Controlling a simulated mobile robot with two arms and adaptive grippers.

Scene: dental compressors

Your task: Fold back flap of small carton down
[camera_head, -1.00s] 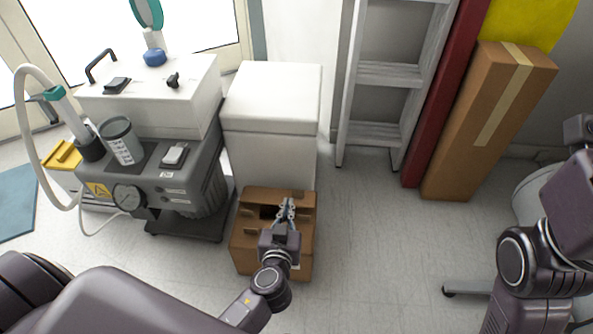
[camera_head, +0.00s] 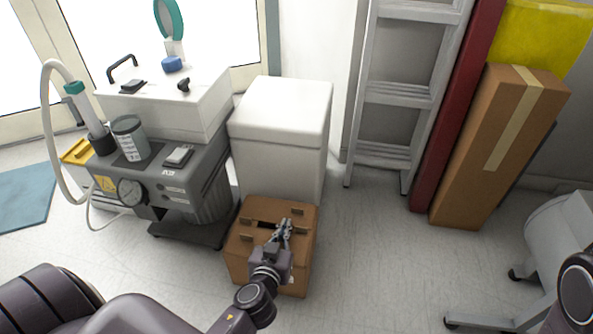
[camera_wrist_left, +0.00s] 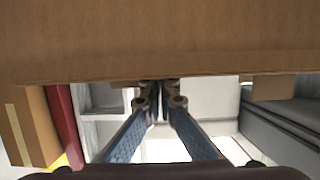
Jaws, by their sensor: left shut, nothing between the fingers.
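The small brown carton (camera_head: 238,262) stands on the floor in front of a white box. A cardboard panel (camera_head: 282,210) runs along the back of its top, with a narrow dark gap in front of it and small tabs at the sides. My left gripper (camera_head: 284,228) is over the carton's top, shut and empty. In the left wrist view, my left gripper's fingertips (camera_wrist_left: 160,86) are together at the edge of a broad cardboard panel (camera_wrist_left: 160,40); I cannot tell whether they touch it. My arm hides part of the carton's front. My right gripper is out of view.
The white box (camera_head: 280,125) stands right behind the carton. A grey compressor unit (camera_head: 185,185) with a hose is to its left. A ladder (camera_head: 395,95) and a tall taped carton (camera_head: 490,150) lean at the back right. The floor right of the carton is clear.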

